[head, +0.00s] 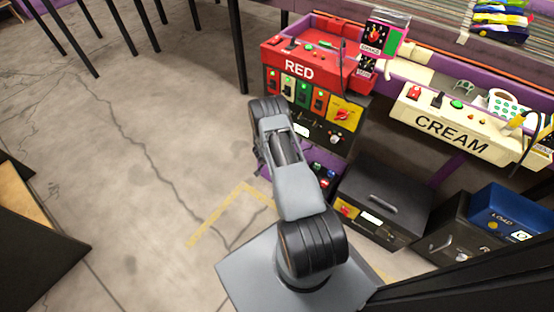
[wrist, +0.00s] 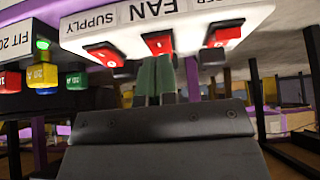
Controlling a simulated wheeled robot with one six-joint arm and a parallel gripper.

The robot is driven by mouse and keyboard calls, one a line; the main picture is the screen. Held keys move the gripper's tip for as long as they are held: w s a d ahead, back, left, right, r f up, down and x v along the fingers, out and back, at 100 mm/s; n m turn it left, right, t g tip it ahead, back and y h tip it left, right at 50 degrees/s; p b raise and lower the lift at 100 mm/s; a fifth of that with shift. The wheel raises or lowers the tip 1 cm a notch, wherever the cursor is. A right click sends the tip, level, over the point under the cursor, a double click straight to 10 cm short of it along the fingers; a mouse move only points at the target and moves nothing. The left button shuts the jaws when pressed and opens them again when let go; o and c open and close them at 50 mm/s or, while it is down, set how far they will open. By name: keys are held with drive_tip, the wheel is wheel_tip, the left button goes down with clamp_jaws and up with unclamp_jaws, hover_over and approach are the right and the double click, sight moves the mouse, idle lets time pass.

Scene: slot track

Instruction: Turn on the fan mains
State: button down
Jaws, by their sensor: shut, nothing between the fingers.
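The white fan supply box (wrist: 85,28), with upside-down FAN and SUPPLY lettering, hangs across the top of the wrist view. Three red rocker switches are along its lower edge: a left one (wrist: 104,55), a middle one (wrist: 158,43) and a right one (wrist: 226,34). I cannot tell which is the mains or whether any is on. My gripper (wrist: 156,62) is shut and empty, its greenish fingers just below the middle switch. I cannot tell whether they touch it. In the head view my arm hides the gripper, and I cannot make out the fan box.
A black box with a lit green lamp (wrist: 42,44) and coloured blocks is left of the fan box. In the head view a RED console (head: 300,68) and a CREAM console (head: 450,125) stand behind my arm. A dark case (head: 385,200) sits right.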

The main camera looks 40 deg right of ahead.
drive_tip(key=a+f+p+v, duration=0.1)
drive_tip(key=p+v, duration=0.5)
drive_tip(key=v, duration=0.7)
drive_tip(key=shift+s+a+f+p, duration=0.3)
drive_tip(key=shift+a+p, duration=0.1)
drive_tip(key=shift+a, duration=0.1)
